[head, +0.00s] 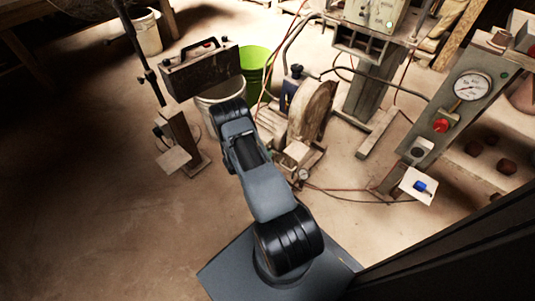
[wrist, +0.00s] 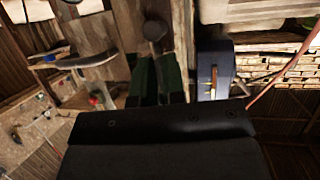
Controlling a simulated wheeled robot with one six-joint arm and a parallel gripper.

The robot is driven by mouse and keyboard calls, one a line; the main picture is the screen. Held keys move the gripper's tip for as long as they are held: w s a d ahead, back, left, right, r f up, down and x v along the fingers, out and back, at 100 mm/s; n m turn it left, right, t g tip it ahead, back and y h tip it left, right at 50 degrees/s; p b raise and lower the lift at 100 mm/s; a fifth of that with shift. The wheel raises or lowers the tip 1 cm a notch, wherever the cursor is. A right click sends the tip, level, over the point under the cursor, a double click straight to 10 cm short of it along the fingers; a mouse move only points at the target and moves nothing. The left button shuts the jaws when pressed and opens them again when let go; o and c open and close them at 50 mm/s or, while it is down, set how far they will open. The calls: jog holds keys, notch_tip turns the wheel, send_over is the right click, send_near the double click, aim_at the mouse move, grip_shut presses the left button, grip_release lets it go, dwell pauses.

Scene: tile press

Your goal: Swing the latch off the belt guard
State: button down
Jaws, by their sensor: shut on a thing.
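My gripper (wrist: 158,68) shows in the wrist view, its two dark green fingers close together around a narrow dark stem. A dark round knob (wrist: 153,29) sits just beyond the fingertips and seems to top that stem, which looks like the latch lever. In the head view my arm hides the gripper and the held part. A rounded brown housing (head: 316,108), which may be the belt guard, stands right of my arm. I cannot tell how the latch lies on the guard.
A green bucket (head: 256,62) and a pale bucket (head: 208,92) stand behind my arm. A brown box with a handle (head: 200,75) is at left. A gauge panel (head: 470,88) stands at right.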

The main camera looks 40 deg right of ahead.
jog(key=c, duration=1.2)
grip_release()
jog(key=p+v, duration=0.4)
jog(key=v, duration=1)
jog(key=shift+f, duration=0.1)
